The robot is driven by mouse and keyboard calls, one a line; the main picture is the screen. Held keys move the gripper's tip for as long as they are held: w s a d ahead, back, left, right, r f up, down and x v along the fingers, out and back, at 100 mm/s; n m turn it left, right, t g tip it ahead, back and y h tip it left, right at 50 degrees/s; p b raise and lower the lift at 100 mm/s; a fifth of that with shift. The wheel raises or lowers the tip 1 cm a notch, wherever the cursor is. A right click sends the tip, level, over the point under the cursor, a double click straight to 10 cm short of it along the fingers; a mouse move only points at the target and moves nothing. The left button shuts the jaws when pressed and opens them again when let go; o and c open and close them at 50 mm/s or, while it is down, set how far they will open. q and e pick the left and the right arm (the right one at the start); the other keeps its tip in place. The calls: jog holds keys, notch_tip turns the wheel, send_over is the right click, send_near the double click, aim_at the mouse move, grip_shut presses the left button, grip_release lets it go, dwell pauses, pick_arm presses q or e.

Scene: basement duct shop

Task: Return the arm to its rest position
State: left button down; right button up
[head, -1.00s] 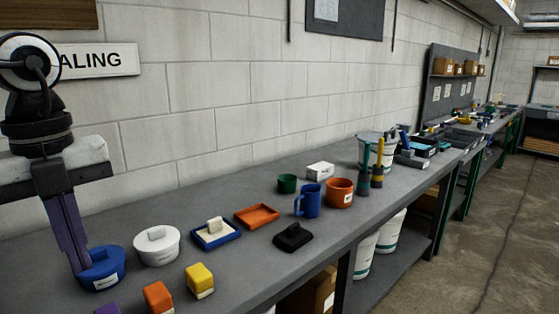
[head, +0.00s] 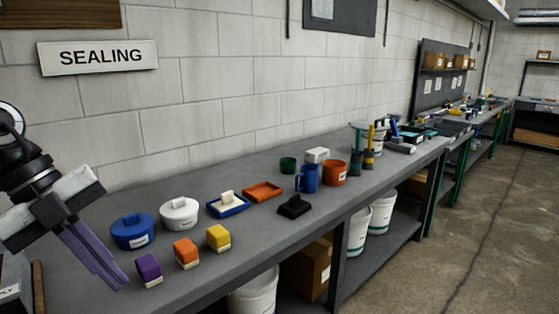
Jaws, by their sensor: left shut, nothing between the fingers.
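My left gripper (head: 119,283) is at the left edge of the head view, its purple fingers shut with nothing between them. It points down and right, in front of the bench near the purple block (head: 149,269), with a small gap in the picture. The blue lidded pot (head: 132,231) stands on the bench behind the fingers, apart from them. My right gripper is not in view.
The grey bench (head: 215,278) holds a white lidded pot (head: 179,214), an orange block (head: 186,252), a yellow block (head: 218,237), an orange tray (head: 263,191) and a blue mug (head: 307,178). The wall carries a SEALING sign (head: 98,57). Floor at right is clear.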

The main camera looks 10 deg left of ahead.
pick_arm(q)
jog(key=w+f+n+t+h+p, duration=0.1)
jog(key=w+f+n+t+h, duration=0.6)
jog(key=f, duration=0.3)
jog(key=s+a+f+n+t+y, duration=0.1)
jog(key=s+f+n+t+y, duration=0.15)
jog(key=f+n, duration=0.35)
jog(key=s+a+f+n+t+y, duration=0.1)
jog(key=s+f+n+t+y, duration=0.2)
jog(key=f, duration=0.6)
jog(key=s+d+f+n+g+y+p, duration=0.1)
jog(key=s+d+f+n+g+y, duration=0.3)
jog(key=s+d+f, duration=0.9)
notch_tip(320, 180, down, 4)
jog(key=d+n+g, duration=0.1)
jog(key=d+n, duration=0.1)
jog(key=n, duration=0.1)
jog(key=shift+s+d+n+p, duration=0.3)
jog(key=shift+d+n+p, duration=0.05)
jog(key=shift+n+p, duration=0.05)
